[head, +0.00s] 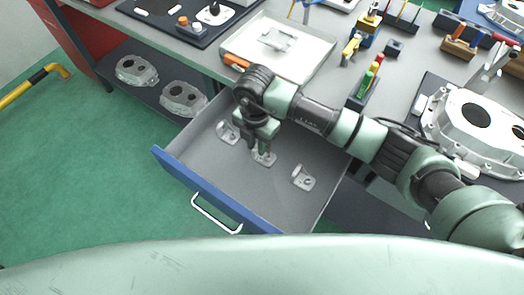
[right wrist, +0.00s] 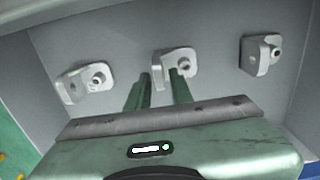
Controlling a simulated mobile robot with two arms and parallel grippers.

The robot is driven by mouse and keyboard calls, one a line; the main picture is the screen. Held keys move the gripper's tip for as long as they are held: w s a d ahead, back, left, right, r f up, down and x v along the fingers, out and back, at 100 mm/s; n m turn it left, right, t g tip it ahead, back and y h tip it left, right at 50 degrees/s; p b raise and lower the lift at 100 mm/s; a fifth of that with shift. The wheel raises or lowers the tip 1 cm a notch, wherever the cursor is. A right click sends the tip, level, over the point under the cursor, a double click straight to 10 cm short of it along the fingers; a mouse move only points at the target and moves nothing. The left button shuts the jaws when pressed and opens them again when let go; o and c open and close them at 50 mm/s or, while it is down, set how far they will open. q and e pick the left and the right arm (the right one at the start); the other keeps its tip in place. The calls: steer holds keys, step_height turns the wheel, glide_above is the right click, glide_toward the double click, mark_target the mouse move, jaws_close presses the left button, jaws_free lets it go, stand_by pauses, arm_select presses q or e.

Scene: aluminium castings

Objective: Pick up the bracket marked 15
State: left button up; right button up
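Three small light-grey brackets lie in the open drawer: one at the left (head: 227,132), a middle one (head: 265,159) and one at the right (head: 303,177). No number is legible on any of them. My right gripper (head: 261,149) reaches down into the drawer over the middle bracket and partly hides it. Contact cannot be told. My left gripper is not in view.
The drawer has a blue front (head: 225,195) with a white handle, and low walls around the brackets. Above it, the bench holds a white tray (head: 300,65) with a metal part and a large casting (head: 480,130). Two castings lie on the lower shelf at left.

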step_height(320, 180, down, 2)
steer(key=shift+f, duration=0.15)
jaws_close()
